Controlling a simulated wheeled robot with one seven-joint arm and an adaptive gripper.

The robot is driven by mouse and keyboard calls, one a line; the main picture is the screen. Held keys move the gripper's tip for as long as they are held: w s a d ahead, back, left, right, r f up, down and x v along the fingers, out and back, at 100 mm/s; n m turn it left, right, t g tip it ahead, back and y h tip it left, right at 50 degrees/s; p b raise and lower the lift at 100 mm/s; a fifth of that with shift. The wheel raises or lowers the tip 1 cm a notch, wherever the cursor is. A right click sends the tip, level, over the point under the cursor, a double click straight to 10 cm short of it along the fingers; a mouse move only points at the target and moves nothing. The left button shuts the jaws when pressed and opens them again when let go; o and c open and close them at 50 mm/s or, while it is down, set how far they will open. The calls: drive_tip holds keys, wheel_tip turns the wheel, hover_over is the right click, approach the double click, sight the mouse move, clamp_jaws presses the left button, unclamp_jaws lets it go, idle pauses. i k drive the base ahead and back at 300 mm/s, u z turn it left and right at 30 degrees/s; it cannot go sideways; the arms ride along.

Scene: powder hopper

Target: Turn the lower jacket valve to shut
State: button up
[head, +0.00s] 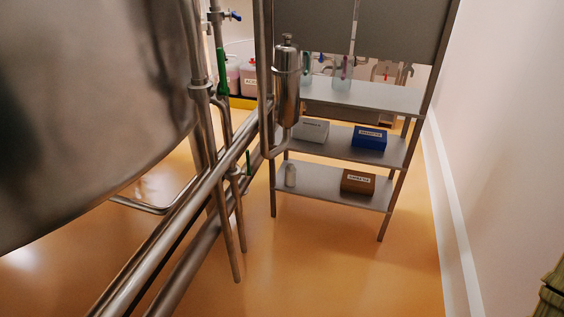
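A large shiny steel vessel (85,95) fills the left side of the head view. Beside it run vertical steel pipes with several small valves. One valve has a long green lever (222,72), standing upright along its pipe. Lower down, a smaller green lever (248,162) shows near the slanting pipes, also roughly upright. A blue valve handle (235,15) sits near the top and points to the right. No labels on the valves can be read, so I cannot tell which is the lower jacket valve.
Thick slanting pipes (180,225) cross in front of the lower valve area. A steel canister (287,85) hangs on a pipe to the right. A grey shelf rack (330,190) with boxes stands behind. Orange floor (340,270) is clear at the front right, beside a white wall (510,120).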

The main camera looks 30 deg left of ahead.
sight(249, 172)
drive_tip(key=z, duration=0.05)
drive_tip(key=i, duration=0.6)
drive_tip(key=u, duration=1.6)
